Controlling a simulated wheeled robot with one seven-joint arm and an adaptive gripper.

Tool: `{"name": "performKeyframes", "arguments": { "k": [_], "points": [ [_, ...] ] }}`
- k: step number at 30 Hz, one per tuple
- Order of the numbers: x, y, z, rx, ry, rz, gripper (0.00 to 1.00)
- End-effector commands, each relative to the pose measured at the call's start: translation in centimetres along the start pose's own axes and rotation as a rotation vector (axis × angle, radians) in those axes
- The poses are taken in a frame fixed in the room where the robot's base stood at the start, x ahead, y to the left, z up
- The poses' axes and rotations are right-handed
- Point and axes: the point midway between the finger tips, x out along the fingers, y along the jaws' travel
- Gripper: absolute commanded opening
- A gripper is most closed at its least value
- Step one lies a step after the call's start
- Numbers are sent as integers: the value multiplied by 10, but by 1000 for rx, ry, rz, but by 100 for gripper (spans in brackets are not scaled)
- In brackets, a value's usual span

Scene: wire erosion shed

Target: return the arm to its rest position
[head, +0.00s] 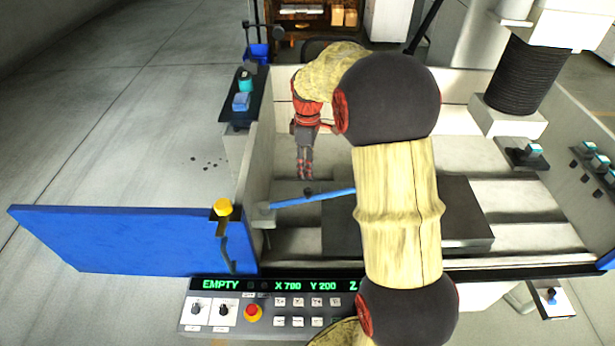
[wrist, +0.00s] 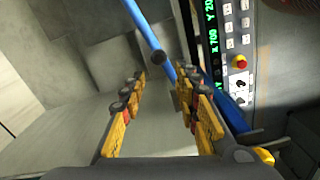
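My arm, in cream sleeves with dark round joints, reaches over the machine tank in the head view. My gripper (head: 305,172) points down inside the tank, near its left wall. In the wrist view my gripper (wrist: 162,82) has its two yellow fingers spread apart, with bare floor showing between them and nothing held.
A blue panel (head: 130,240) stands out to the left of the tank. The control panel (head: 285,310) at the front reads EMPTY. A dark block (head: 465,215) lies in the tank, partly behind my arm. A black ribbed column (head: 525,75) stands at the right.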

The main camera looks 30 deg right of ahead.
Motion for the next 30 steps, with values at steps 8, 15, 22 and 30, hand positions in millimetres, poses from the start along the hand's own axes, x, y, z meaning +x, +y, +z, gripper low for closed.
{"name": "performKeyframes", "arguments": {
  "k": [8,15,22,30],
  "points": [
    [-16,0,0,0,0,1,31],
    [-16,0,0,0,0,0,31],
    [-15,0,0,2,0,0,31],
    [-11,0,0,186,2,4,31]
  ]
}}
